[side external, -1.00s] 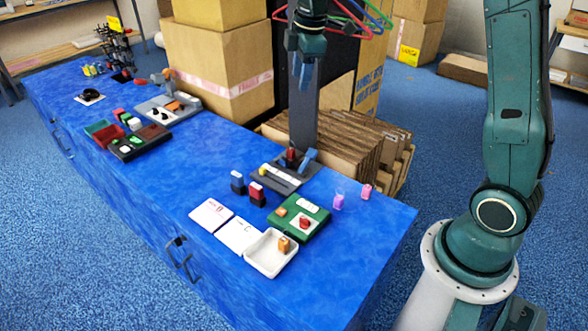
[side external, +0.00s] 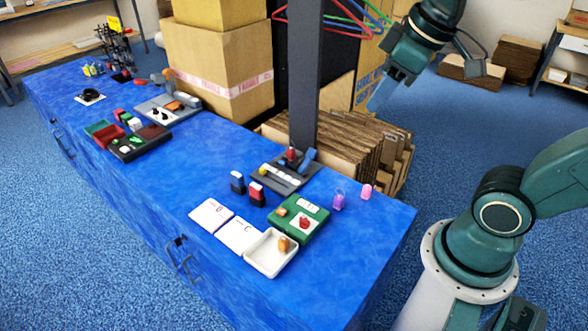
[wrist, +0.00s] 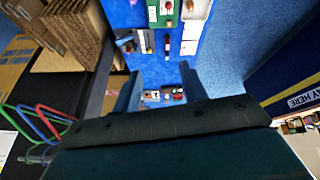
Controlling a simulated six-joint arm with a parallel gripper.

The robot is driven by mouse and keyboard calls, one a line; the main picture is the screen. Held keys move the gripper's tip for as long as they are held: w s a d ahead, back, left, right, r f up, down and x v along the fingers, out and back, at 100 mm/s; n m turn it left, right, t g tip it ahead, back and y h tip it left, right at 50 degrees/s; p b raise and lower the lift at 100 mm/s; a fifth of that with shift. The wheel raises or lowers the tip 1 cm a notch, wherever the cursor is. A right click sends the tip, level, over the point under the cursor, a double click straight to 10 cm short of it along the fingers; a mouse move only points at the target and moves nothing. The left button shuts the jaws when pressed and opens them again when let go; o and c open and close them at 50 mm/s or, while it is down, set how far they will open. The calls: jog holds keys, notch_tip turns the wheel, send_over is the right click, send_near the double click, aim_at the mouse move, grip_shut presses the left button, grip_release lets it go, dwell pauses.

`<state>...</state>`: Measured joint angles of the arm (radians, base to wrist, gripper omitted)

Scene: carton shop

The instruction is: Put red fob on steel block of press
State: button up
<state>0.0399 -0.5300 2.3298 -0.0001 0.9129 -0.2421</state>
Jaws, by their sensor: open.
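A small red piece, which looks like the red fob (side external: 305,223), lies on the green tray (side external: 318,219) near the front of the blue bench. The press appears to be the grey base (side external: 275,180) behind the tray, at the foot of a dark column. A small red part (side external: 291,156) and a blue lever-like part (side external: 307,158) show on it; I cannot clearly tell its steel block apart. My gripper (side external: 378,98) is open and empty, high up to the right of the column. Its two blue fingers show apart in the wrist view (wrist: 158,82).
A black-and-blue block (side external: 237,182) and a black-and-red block (side external: 256,194) stand left of the tray. A white tray (side external: 262,265) holds an orange piece. Purple (side external: 338,201) and pink (side external: 366,191) pieces stand right. The dark column (side external: 305,75) rises tall. Bare bench lies at front right.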

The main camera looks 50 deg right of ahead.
jog(key=s+f+m, duration=0.2)
jog(key=s, duration=0.3)
jog(key=shift+s+a+t, duration=0.3)
jog(key=shift+a, duration=0.15)
